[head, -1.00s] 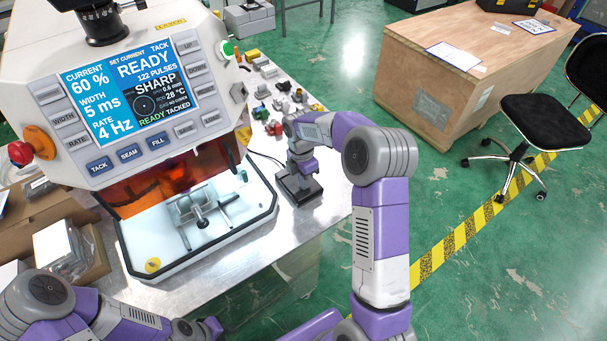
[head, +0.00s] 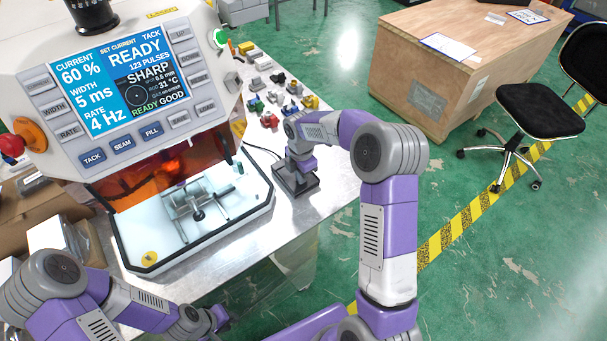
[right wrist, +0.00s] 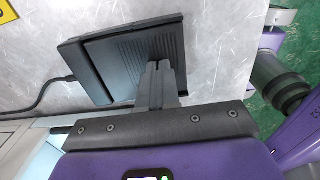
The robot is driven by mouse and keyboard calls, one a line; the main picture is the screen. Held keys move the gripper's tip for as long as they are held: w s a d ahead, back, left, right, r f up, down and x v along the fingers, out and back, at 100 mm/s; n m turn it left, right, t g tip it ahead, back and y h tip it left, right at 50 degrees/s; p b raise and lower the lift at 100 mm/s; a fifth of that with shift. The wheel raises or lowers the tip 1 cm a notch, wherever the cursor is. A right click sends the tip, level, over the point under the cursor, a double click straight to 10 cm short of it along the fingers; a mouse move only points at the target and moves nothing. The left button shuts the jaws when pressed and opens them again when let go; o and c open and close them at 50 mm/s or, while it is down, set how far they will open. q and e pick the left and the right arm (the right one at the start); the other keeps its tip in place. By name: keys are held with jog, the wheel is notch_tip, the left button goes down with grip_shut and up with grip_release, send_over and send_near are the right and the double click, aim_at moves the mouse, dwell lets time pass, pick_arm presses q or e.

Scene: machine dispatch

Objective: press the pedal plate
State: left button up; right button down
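The black pedal (head: 307,190) sits on the metal table at the machine's right side. In the right wrist view its ribbed pedal plate (right wrist: 117,62) lies beyond my fingers. My right gripper (right wrist: 160,72) is shut and empty. Its fingertips are over the plate and look in contact with it, though I cannot be sure. In the head view my right gripper (head: 300,178) points down at the pedal, partly hiding it. My left gripper (head: 212,320) is low at the left, away from the pedal; its fingers are too unclear to read.
The welding machine's screen (head: 130,82) reads READY, 123 PULSES and GOOD. A metal fixture (head: 197,202) stands in its lit chamber. Several small coloured parts (head: 272,95) lie behind the pedal. A cable (right wrist: 45,97) runs from the pedal. A wooden crate (head: 450,65) stands on the floor.

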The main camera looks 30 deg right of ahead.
jog(key=shift+s+d+f, duration=0.1)
jog(key=shift+s+f, duration=0.3)
jog(key=shift+f, duration=0.25)
jog(key=r, duration=0.2)
jog(key=r+p, duration=0.1)
jog(key=r, duration=0.4)
jog(key=shift+w+r+p, duration=0.2)
jog(key=shift+w+p, duration=0.05)
jog(key=shift+p, duration=0.15)
jog(key=shift+r, duration=0.7)
jog(key=shift+w, duration=0.1)
